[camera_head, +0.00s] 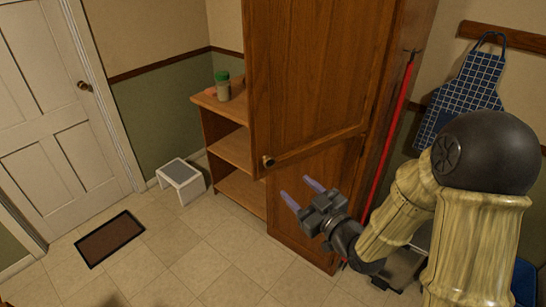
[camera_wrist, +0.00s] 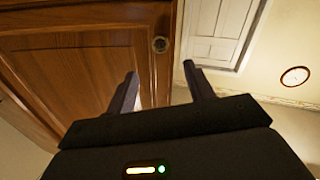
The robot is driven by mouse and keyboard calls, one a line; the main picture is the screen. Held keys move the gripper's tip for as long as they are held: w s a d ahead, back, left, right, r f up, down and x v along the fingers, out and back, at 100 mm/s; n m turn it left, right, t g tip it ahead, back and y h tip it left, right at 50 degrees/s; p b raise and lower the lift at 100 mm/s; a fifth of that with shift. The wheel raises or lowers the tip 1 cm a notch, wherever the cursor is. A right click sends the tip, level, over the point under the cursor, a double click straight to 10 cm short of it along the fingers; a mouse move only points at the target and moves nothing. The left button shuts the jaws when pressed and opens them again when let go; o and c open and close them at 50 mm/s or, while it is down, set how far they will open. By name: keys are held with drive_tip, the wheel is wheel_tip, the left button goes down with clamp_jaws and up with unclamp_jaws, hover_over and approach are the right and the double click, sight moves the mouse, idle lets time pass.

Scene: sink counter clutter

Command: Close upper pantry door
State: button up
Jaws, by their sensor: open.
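The upper pantry door (camera_head: 315,75) is a brown wooden panel that stands swung out from the tall pantry cabinet. Its round knob (camera_head: 267,161) is at the lower left corner. In the wrist view the door (camera_wrist: 85,70) fills the left side, with the knob (camera_wrist: 160,45) near its free edge. My gripper (camera_head: 296,189) is open and empty, below and right of the knob in the head view. In the wrist view its two fingers (camera_wrist: 163,82) point toward the door's free edge, and no contact shows. The cabinet's inside is hidden behind the door.
A lower cabinet panel (camera_head: 310,215) is below the upper door. Open wooden shelves (camera_head: 235,145) with a green-lidded jar (camera_head: 223,86) stand to the left. A white step stool (camera_head: 181,184) and a brown mat (camera_head: 110,238) are on the floor. A red pole (camera_head: 388,145) is beside the cabinet.

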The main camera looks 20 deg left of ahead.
sight(270, 163)
drive_tip(key=shift+a+r+p, duration=0.1)
drive_tip(key=shift+r+p, duration=0.05)
drive_tip(key=shift+p, duration=0.25)
drive_tip(key=p+x, duration=0.2)
drive_tip(key=x, duration=0.3)
drive_tip(key=p+x, duration=0.2)
drive_tip(key=x, duration=0.4)
drive_tip(key=shift+w+a+f, duration=0.25)
clamp_jaws()
